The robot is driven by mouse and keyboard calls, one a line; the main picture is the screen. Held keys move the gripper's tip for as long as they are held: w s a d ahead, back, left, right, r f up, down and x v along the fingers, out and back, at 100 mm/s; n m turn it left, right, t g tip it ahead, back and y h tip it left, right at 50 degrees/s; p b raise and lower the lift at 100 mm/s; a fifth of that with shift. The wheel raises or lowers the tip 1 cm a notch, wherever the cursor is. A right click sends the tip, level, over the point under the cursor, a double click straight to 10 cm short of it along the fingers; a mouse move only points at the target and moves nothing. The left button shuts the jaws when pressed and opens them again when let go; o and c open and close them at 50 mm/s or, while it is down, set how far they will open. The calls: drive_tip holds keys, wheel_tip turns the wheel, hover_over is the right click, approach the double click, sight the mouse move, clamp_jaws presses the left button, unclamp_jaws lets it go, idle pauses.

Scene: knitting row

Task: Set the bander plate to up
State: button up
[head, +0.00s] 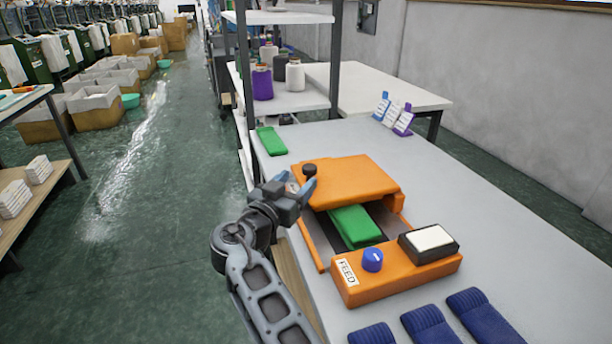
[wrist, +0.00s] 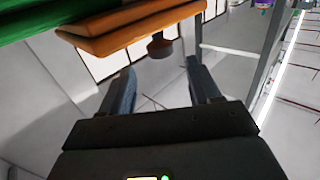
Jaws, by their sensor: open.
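The orange bander plate (head: 352,182) sits over the rear of the orange machine on the table, with a dark gap under its front edge. A dark round knob (head: 310,169) stands at its left corner. A green block (head: 355,226) lies partly beneath the plate and sticks out at the front. My gripper (head: 297,185) is open and empty beside the plate's left edge, close to the knob. In the wrist view the knob (wrist: 160,47) appears just beyond the gap between the fingers (wrist: 160,77), apart from both. The orange plate (wrist: 130,28) shows above it.
The machine's front bar (head: 400,274) carries a FEED label, a blue dial (head: 372,260) and a white-topped pad (head: 428,241). Blue folded knits (head: 480,312) lie in front. Another green block (head: 271,141) lies behind. A shelf post (head: 336,60) stands farther back. The table's right side is clear.

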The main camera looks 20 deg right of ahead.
sight(306, 172)
drive_tip(key=shift+p+x, duration=0.7)
drive_tip(key=shift+x, duration=3.1)
clamp_jaws()
